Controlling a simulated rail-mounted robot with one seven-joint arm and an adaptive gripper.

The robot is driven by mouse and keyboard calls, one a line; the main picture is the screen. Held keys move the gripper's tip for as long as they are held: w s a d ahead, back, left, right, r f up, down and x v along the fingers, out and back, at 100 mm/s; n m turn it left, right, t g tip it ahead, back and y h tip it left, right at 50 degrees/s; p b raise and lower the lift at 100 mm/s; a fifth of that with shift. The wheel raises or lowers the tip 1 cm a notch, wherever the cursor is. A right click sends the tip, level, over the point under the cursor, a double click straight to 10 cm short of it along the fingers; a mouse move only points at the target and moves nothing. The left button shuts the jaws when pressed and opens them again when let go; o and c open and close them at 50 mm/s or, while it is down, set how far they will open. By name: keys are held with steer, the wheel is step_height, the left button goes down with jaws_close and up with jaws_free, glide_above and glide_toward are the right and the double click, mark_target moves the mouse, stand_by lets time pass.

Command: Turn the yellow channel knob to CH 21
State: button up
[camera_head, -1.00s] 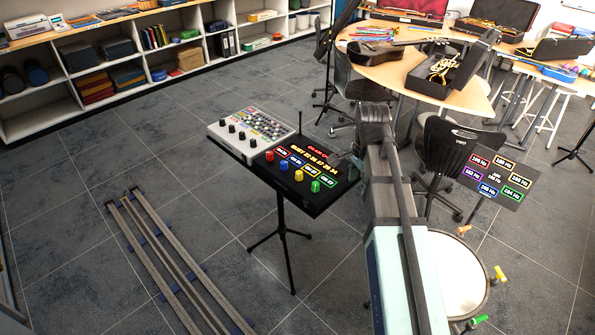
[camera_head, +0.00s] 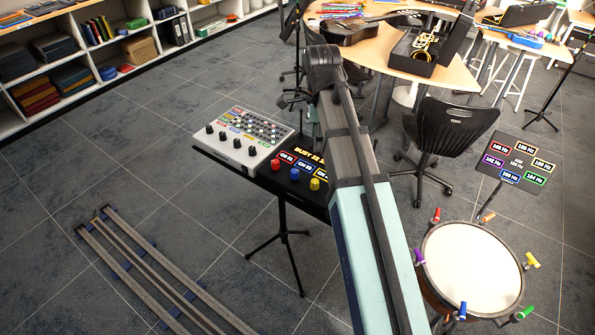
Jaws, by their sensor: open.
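The black channel box (camera_head: 262,178) sits on a stand left of my arm. Its yellow knob (camera_head: 314,184) shows right beside my arm, with a lit label above it that my arm partly covers. The blue knob (camera_head: 294,174) and the red knob (camera_head: 275,164) stand to its left. The labels are too small to read surely. An amber line starting "BUSY 22" runs across the box's top and is cut off by my arm. The green knob is hidden. My gripper is not visible; my arm rises in front and blocks the view behind it.
A grey mixer (camera_head: 239,140) with black knobs sits left of the box. A drum (camera_head: 472,268) and a tuning sign (camera_head: 517,161) stand at right. A black chair (camera_head: 452,135) stands behind my arm. Metal rails (camera_head: 160,272) lie on the floor at left.

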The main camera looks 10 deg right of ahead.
mark_target(315, 181)
step_height(315, 181, down, 17)
steer(key=p, duration=0.3)
steer(key=shift+f+p, duration=0.2)
steer(key=shift+p, duration=0.1)
stand_by(0.3)
jaws_close()
